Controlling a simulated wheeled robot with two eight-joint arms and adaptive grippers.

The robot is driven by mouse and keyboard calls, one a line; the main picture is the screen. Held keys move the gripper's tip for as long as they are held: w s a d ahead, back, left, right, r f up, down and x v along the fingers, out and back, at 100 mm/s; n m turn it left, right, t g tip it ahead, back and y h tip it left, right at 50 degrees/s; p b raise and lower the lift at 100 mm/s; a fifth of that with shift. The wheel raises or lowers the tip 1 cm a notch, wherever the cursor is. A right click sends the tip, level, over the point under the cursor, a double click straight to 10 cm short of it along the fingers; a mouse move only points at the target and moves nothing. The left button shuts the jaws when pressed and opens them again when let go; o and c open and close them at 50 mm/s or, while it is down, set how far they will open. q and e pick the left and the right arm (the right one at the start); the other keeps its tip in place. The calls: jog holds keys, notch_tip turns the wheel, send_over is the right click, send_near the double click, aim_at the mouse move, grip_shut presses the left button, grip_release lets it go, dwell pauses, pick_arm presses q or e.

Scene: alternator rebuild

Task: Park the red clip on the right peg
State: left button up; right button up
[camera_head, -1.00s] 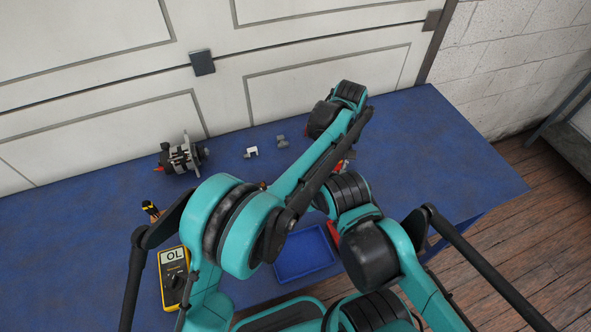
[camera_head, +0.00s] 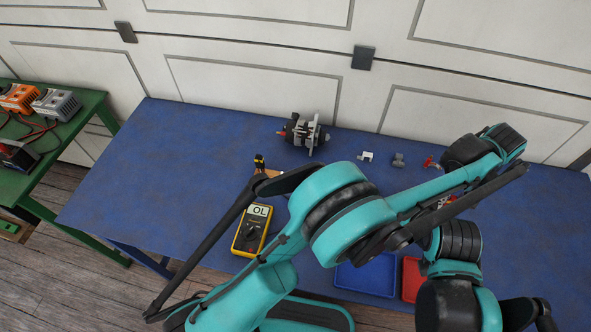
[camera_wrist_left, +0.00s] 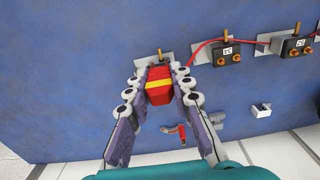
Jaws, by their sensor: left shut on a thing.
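In the left wrist view, my left gripper (camera_wrist_left: 160,74) is shut on the red clip (camera_wrist_left: 158,92), a red block with a yellow band. The clip is in front of a pale plate with a short brass peg (camera_wrist_left: 159,54), at the left end of a row. From this angle I cannot tell whether clip and peg touch. A red lead (camera_wrist_left: 203,42) runs from beside the clip to a dark block marked 34 (camera_wrist_left: 229,55). In the head view my left wrist and forearm hide most of the clip and gripper. My right gripper is not in view.
A small red-handled piece (camera_head: 432,163) lies near a grey piece (camera_head: 398,160) and a white bracket (camera_head: 366,156). The alternator (camera_head: 304,132) stands at the back. A yellow multimeter (camera_head: 252,229), a blue tray (camera_head: 365,280) and a red tray (camera_head: 411,280) are nearer. The table's left side is clear.

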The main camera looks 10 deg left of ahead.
pick_arm(q)
notch_tip(320, 180, up, 3)
jog(key=shift+f+p, duration=0.15)
jog(key=shift+p, duration=0.45)
jog(key=w+a+b, duration=0.2)
jog(key=a, duration=0.8)
jog(key=b, duration=0.3)
send_over(272, 173)
jog(key=d, duration=0.3)
jog(key=f, duration=0.4)
jog(key=shift+s+d+f, duration=0.2)
jog(key=shift+s+f, duration=0.05)
jog(key=shift+f, duration=0.75)
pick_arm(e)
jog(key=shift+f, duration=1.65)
pick_arm(q)
jog(key=shift+f+b, duration=1.05)
jog(key=shift+f, duration=0.15)
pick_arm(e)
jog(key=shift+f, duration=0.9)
